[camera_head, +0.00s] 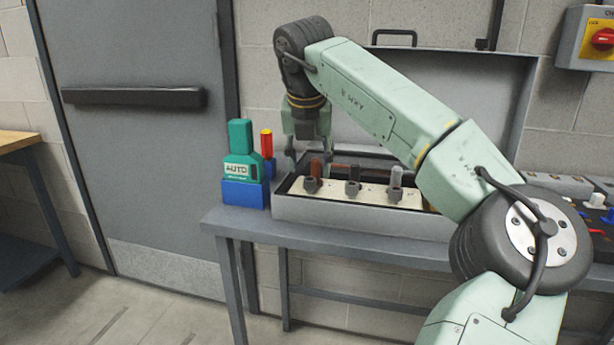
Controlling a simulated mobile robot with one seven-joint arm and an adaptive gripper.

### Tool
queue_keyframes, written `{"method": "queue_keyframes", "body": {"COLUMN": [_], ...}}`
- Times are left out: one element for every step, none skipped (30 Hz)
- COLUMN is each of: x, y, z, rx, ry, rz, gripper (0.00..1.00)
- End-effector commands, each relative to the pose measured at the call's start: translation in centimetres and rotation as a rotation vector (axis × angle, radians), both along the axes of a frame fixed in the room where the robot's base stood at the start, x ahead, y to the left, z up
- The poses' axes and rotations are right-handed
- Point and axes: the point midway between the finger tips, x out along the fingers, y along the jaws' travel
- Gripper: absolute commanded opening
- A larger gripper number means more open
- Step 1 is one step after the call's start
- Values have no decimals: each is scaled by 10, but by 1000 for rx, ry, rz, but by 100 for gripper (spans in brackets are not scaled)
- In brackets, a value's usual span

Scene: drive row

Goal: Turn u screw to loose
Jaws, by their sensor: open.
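An open grey terminal box (345,218) sits on a grey bench, with a pale terminal board (333,192) inside. Three dark screw heads stand in a row on the board: left (312,185), middle (352,189) and right (394,194). A brown lead rises behind the left one, a dark lead behind the middle one and a grey lead behind the right one. No letters are readable, so I cannot tell which screw is U. My gripper (308,155) points down over the left back part of the box, open and empty, apart from the screws.
A teal and blue tool marked AUTO (241,168) stands left of the box, with a red and yellow screwdriver-like handle (267,145) behind it. The raised lid (450,75) stands behind. More parts lie at the right. My arm covers the box's right end.

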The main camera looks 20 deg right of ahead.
Motion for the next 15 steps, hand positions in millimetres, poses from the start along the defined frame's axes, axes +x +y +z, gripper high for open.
{"method": "queue_keyframes", "body": {"x": [3,5,7,9,10,12,13,14,15,16,16,17,17,17,17], "y": [-1,-2,-3,-3,-4,-5,-6,-6,-6,-6,-6,-7,-7,-7,-7], "z": [-9,-14,-20,-24,-27,-32,-35,-37,-40,-41,-42,-44,-44,-44,-45], "rx": [2,1,2,2,3,2,1,1,1,1,1,1,1,1,1], "ry": [1,2,1,1,1,0,0,1,1,1,1,-1,-1,-1,-1], "rz": [2,1,3,3,3,3,3,2,4,4,4,4,4,4,4], "gripper": [45,45,45,45,45,45,45,45,45,45,45,45,45,45,45]}}
